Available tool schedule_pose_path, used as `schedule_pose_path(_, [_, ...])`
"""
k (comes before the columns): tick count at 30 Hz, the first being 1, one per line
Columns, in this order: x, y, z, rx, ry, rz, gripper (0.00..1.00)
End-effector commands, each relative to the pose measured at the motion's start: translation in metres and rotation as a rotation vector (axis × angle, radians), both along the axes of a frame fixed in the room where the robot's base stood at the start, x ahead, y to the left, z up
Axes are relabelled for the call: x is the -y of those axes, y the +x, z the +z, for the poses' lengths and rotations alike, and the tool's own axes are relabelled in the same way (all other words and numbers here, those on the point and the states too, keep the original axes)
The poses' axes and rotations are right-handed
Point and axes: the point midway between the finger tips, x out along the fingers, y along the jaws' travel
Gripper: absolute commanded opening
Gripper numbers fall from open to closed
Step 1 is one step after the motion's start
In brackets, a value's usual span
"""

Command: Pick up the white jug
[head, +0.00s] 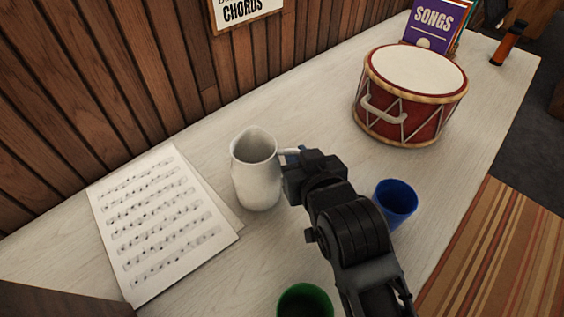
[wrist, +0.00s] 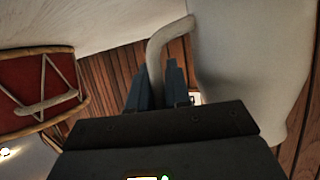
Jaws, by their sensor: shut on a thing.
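The white jug (head: 256,172) stands upright on the pale wooden counter, its handle on the right side toward my gripper. My gripper (head: 290,156) is beside the jug's right side, at the handle. In the wrist view, my gripper's fingers (wrist: 160,85) are shut on the jug's handle (wrist: 160,45), one finger on each side of it. The jug's body (wrist: 245,55) fills the right of that view. Most of the handle is hidden by my gripper in the head view.
A blue cup (head: 396,203) stands right of my arm, and a green cup (head: 305,300) is at the front. Sheet music (head: 160,225) lies left of the jug. A red drum (head: 410,95) stands behind right. The wood-panelled wall (head: 100,90) is behind the counter.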

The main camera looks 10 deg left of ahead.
Motion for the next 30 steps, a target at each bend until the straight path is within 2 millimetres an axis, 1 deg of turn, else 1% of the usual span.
schedule_pose_path(7, [0.0,0.001,0.008,0.004,0.003,0.0,0.0])
schedule_pose_path(11, [0.0,0.001,0.016,0.005,0.003,0.0,0.0])
schedule_pose_path(20, [0.001,0.001,0.045,0.006,0.003,-0.001,0.0])
schedule_pose_path(21, [0.008,0.001,0.046,0.004,0.003,-0.005,0.0])
schedule_pose_path(30, [0.04,-0.001,0.065,0.003,0.002,-0.004,0.0])
